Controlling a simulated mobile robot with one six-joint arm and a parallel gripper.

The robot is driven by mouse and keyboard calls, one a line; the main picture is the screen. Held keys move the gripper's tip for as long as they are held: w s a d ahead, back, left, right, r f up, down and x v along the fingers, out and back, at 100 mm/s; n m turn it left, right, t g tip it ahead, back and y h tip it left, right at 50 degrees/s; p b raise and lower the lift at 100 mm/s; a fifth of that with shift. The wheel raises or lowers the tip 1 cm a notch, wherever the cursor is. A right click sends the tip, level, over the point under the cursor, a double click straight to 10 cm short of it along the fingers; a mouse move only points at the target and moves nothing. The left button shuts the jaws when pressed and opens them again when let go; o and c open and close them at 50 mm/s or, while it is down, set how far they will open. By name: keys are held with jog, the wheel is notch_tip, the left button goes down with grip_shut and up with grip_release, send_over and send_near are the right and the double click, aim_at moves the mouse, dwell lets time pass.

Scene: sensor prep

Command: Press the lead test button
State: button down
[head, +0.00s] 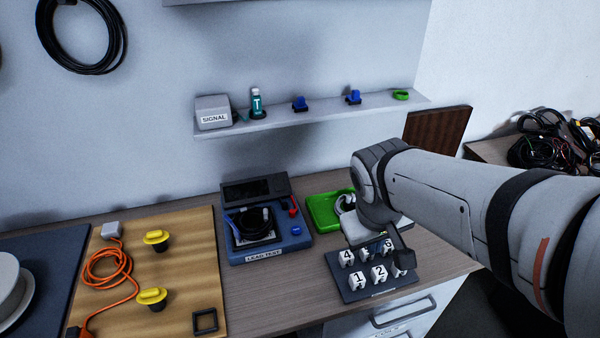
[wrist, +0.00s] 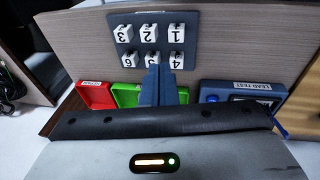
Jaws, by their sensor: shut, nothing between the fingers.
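The blue lead test box (head: 240,254) stands on the bench in the head view, with its LEAD TEST label along the front. A round blue button (head: 297,231) sits on its right front corner. A coiled black lead (head: 254,219) lies on its top, and a red part (head: 293,207) is at its right.
A dark rack (head: 352,294) with several white numbered blocks lies under my wrist. A green tray (head: 320,209) stands right of the box, and a red tray (wrist: 96,96) beyond it. A wooden board (head: 196,270) with yellow knobs is at left. A shelf (head: 330,112) is above.

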jog(key=w+a+f+n+t+h, duration=0.1)
jog(key=w+a+n+t+h, duration=0.15)
jog(key=w+a+n, duration=0.55)
jog(key=n+t+h+p, duration=0.2)
jog(key=n+t, duration=0.1)
jog(key=n, duration=0.5)
send_over(293, 232)
jog(key=f, duration=0.1)
jog(key=shift+w+f+g+y+b, duration=0.15)
jog(key=shift+w+g+y+b, duration=0.05)
jog(key=shift+g+y+b, duration=0.1)
jog(key=shift+f, duration=0.15)
notch_tip(293, 232, down, 9)
jog(key=b, duration=0.7)
jog(key=shift+r, duration=0.2)
jog(key=shift+s+f+b, duration=0.2)
jog(key=shift+f+b, duration=0.2)
